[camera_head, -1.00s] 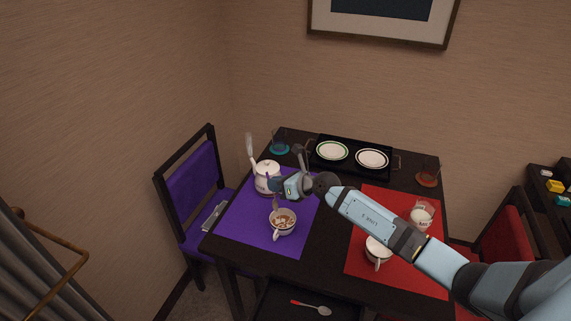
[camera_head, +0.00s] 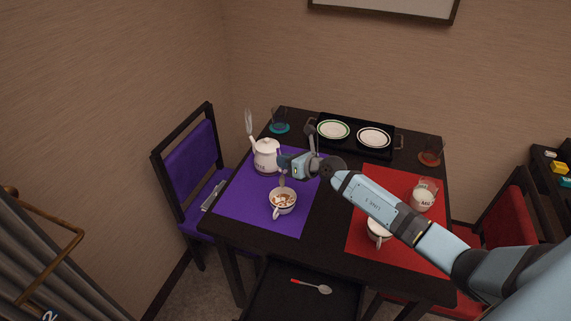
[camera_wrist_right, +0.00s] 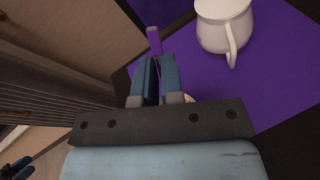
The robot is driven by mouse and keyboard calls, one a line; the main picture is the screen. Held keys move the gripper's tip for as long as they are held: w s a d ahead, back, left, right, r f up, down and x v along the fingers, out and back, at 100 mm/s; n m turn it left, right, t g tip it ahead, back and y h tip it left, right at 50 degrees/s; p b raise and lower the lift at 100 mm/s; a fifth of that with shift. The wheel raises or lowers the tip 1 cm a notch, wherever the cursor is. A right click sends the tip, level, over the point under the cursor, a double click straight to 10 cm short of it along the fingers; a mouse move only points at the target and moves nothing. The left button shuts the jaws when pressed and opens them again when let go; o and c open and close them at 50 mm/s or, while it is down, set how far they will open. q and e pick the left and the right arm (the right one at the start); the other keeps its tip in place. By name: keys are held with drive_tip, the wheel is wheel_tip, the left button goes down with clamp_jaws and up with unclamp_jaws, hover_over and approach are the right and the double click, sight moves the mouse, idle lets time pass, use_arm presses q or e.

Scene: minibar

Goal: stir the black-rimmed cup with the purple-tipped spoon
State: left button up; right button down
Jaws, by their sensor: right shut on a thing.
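My right gripper (camera_head: 281,160) is shut on the purple-tipped spoon, whose purple end (camera_wrist_right: 153,38) sticks out past the fingers in the wrist view. The spoon's lower part (camera_head: 282,181) points down at the far edge of a white cup (camera_head: 277,209) with brown, pale-flecked contents on the purple mat. I cannot tell whether the spoon touches the contents. A second white cup (camera_head: 379,238) stands on the red mat, partly behind my right arm. The rim colours are too small to tell apart. A dark blue shape in the wrist view's lower left corner may be my left gripper.
A white pot (camera_head: 265,158) stands just behind the spoon on the purple mat (camera_head: 245,208). A glass of milk (camera_head: 424,197) is on the red mat (camera_head: 372,262). A black tray (camera_head: 354,143) with two plates is at the back. A red-handled spoon (camera_head: 312,286) lies in front, lower.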

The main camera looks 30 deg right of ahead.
sight(284, 181)
drive_tip(key=f+b, duration=0.1)
drive_tip(key=f, duration=0.1)
drive_tip(key=s+f+b, duration=0.1)
drive_tip(key=f+b, duration=0.1)
drive_tip(key=f, duration=0.1)
drive_tip(key=f+b, duration=0.1)
drive_tip(key=f, duration=0.1)
drive_tip(key=shift+s+a+f, duration=0.15)
drive_tip(key=shift+a+f, duration=0.05)
drive_tip(key=shift+a, duration=0.05)
idle(0.4)
